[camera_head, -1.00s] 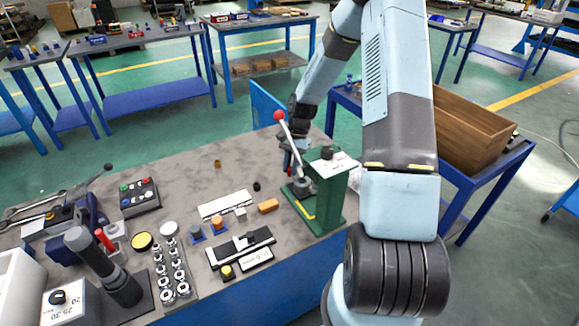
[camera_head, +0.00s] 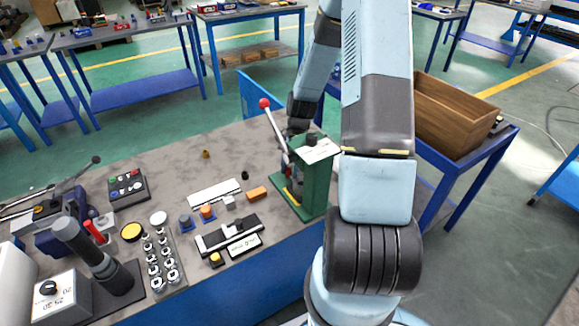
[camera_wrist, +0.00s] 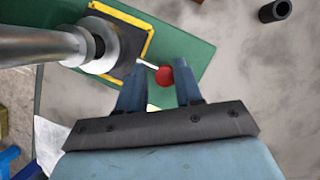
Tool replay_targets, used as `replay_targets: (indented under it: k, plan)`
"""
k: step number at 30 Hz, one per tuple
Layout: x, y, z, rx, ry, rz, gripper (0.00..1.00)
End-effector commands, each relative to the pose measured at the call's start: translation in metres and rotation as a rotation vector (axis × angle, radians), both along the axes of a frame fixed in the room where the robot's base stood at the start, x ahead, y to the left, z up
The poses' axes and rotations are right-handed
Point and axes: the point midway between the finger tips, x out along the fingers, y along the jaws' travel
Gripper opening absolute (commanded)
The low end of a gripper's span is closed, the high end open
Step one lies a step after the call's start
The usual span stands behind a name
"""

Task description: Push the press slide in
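The green press (camera_head: 316,186) stands at the bench's right end, with a long lever topped by a red ball (camera_head: 264,103). In the wrist view, the press's green base (camera_wrist: 178,45) carries a dark plate with a yellow border (camera_wrist: 148,42) under a silver ram (camera_wrist: 100,42). A short pale rod with a red knob (camera_wrist: 164,76) sticks out from the plate; this looks like the slide. My gripper (camera_wrist: 160,72) is open, with its two blue-grey fingers on either side of the knob and gaps visible. In the head view the press and my arm hide the fingers.
A black hollow cylinder (camera_wrist: 275,11) lies on the bench near the press base. An orange block (camera_head: 257,194) and a white strip (camera_head: 214,193) lie left of the press. A wooden box (camera_head: 455,112) stands on a blue table at right.

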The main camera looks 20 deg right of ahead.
Motion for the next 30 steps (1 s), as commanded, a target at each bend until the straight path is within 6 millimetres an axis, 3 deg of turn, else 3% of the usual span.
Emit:
replay_targets:
  k: [4,16,30]
  plan:
    - [0.0,0.001,0.0,0.0,0.0,0.001,0.48]
    - [0.005,-0.002,0.009,-0.001,-0.005,0.001,0.48]
    - [0.026,-0.027,0.089,-0.001,-0.005,0.001,0.48]
